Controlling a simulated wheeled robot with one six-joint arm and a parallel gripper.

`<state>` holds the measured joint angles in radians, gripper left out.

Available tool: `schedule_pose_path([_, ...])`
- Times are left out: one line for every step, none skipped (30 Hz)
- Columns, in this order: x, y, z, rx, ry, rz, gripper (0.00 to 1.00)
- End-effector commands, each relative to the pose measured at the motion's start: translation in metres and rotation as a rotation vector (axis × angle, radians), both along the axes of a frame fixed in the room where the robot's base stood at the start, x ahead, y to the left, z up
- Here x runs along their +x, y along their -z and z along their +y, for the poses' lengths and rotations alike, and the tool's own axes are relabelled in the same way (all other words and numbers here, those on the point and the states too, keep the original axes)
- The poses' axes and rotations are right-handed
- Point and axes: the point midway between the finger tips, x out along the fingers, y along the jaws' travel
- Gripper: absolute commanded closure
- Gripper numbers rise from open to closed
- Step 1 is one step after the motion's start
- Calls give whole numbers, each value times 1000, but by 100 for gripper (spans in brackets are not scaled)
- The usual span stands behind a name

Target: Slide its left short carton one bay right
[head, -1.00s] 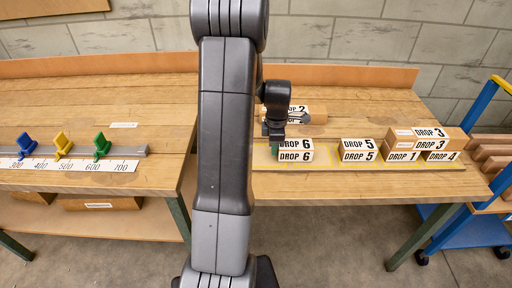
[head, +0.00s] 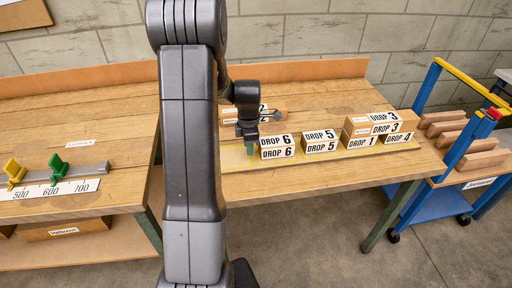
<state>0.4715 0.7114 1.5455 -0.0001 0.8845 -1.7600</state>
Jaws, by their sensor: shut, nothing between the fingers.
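The left short carton, marked DROP 6 (head: 277,153), sits on the yellow-lined board (head: 233,164) on the bench. It has a narrow gap to the DROP 5 carton (head: 320,146) on its right. My gripper (head: 250,149) points down at the left end of the DROP 6 carton, its fingers shut and empty. I cannot tell whether they touch the carton. Further right on the board are the short DROP 1 carton (head: 361,142) and DROP 4 carton (head: 398,138), with a longer DROP 3 carton (head: 386,128) lying across them.
A DROP 2 carton (head: 276,106) lies behind the board, partly hidden by my gripper. A blue trolley (head: 434,203) with wooden blocks stands at the right. A left bench carries a scale rail (head: 60,180) with yellow and green stops. My arm hides the middle left.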

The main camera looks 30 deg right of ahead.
Motion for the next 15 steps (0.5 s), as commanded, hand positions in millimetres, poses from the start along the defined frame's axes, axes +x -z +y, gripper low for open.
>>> schedule_pose_path([5, 0, 11, 0, -5, 0, 100])
schedule_pose_path([8, 0, 17, 0, -4, 0, 100])
schedule_pose_path([8, -11, 16, -2, 1, -5, 100])
schedule_pose_path([8, -19, 15, -3, 2, -6, 100])
schedule_pose_path([8, -27, 14, -3, 3, -6, 100])
schedule_pose_path([8, -36, 14, -2, 3, -5, 100])
schedule_pose_path([8, -43, 14, -3, 3, -5, 100])
schedule_pose_path([7, -50, 14, -2, 3, -5, 100])
schedule_pose_path([8, -58, 14, -2, 3, -5, 100])
schedule_pose_path([8, -64, 14, -2, 3, -5, 100])
schedule_pose_path([7, -70, 14, -2, 3, -4, 100])
schedule_pose_path([7, -76, 15, -1, 2, -3, 100])
schedule_pose_path([7, -81, 15, -1, 2, -3, 100])
schedule_pose_path([7, -85, 15, -1, 2, -3, 100])
schedule_pose_path([7, -89, 14, -1, 2, -2, 100])
